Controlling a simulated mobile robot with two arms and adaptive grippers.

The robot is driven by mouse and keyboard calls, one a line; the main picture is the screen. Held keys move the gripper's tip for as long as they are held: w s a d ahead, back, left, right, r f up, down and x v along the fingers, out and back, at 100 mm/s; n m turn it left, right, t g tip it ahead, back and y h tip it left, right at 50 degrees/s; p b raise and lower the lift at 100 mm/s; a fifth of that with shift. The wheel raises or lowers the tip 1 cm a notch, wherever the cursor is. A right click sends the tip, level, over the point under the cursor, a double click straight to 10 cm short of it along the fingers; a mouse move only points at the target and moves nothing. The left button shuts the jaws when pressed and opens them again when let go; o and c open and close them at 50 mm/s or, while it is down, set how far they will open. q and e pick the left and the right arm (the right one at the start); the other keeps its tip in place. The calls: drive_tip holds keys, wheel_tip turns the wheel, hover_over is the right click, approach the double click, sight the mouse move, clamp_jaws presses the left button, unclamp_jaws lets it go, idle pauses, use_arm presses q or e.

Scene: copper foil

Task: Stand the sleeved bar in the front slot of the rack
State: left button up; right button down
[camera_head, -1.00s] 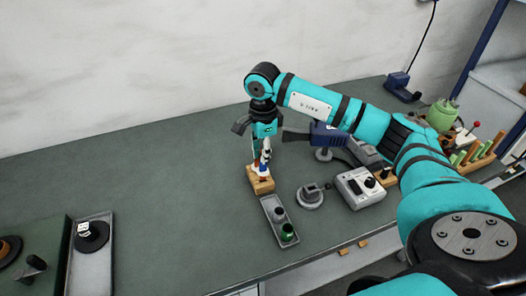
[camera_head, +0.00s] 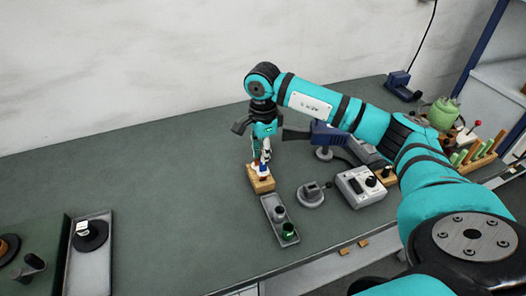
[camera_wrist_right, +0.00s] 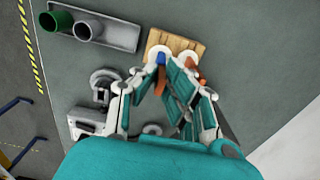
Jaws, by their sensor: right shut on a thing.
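The wooden rack (camera_head: 261,185) stands on the grey-green bench near the middle, and its pale wood also shows at the top of the right wrist view (camera_wrist_right: 196,43). My right gripper (camera_head: 262,160) points down directly above it, shut on the sleeved bar. A small blue part (camera_wrist_right: 161,57) shows by the fingertips in the right wrist view, with a brown-orange piece beside it. The fingers hide most of the bar, and I cannot tell whether its lower end is inside the front slot. My left gripper is out of view.
A grey tray (camera_head: 269,226) with a green and a grey cup lies just in front of the rack. A round grey device (camera_head: 310,196) and a meter box (camera_head: 358,188) stand to the right. Another tray (camera_head: 92,272) is at lower left. The bench left of the rack is clear.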

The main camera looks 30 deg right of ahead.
drive_tip(key=shift+f, duration=0.25)
drive_tip(key=shift+f+b, duration=0.65)
drive_tip(key=shift+b, duration=0.1)
drive_tip(key=shift+f, duration=0.15)
drive_tip(key=shift+f+b, duration=0.35)
drive_tip(key=shift+b, duration=0.1)
drive_tip(key=c, duration=1.4)
unclamp_jaws()
drive_tip(key=shift+o, duration=0.2)
drive_tip(key=shift+r, duration=0.1)
wheel_tip(320, 180, up, 12)
